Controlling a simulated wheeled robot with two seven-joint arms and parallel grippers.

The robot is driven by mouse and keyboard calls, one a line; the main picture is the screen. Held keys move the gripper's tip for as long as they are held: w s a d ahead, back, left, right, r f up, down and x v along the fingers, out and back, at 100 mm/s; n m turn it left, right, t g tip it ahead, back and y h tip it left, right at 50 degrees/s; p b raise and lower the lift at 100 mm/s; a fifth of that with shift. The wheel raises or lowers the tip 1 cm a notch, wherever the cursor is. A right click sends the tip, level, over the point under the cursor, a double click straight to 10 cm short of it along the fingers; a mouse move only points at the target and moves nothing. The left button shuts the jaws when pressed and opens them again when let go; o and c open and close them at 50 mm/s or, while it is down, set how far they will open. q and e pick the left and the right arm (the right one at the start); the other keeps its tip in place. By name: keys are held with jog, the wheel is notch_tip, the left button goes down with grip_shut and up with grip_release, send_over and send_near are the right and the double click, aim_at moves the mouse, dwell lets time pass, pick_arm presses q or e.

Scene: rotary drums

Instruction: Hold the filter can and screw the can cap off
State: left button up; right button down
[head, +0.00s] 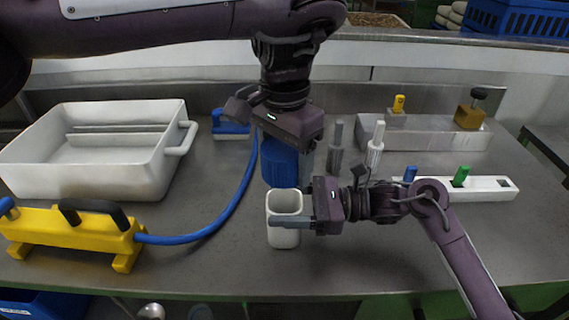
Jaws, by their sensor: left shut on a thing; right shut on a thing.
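The filter can (284,236) is a white upright container with rounded corners, standing on the grey table near the middle. Its open top shows. My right gripper (292,222) comes in from the right and is shut on the can, with a grey finger across its front. The can cap (279,165) is a blue ribbed piece just above and behind the can's far rim in the picture. My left gripper (284,150) points down from above and is shut on the cap, hiding its top. I cannot tell how large the gap between cap and can is.
A white tray (40,180) stands at the left. A yellow block (75,235) with a blue hose (215,225) lies in front of it. Grey and white posts (375,150), a white rail (490,188) and a grey block (440,133) stand at the right.

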jog(key=shift+c, duration=1.4)
grip_release()
jog(key=shift+d+f, duration=0.1)
jog(key=shift+d, duration=0.25)
jog(key=d+b, duration=0.4)
jog(key=d, duration=0.6)
jog(key=shift+d, duration=0.65)
jog(key=shift+s, duration=0.1)
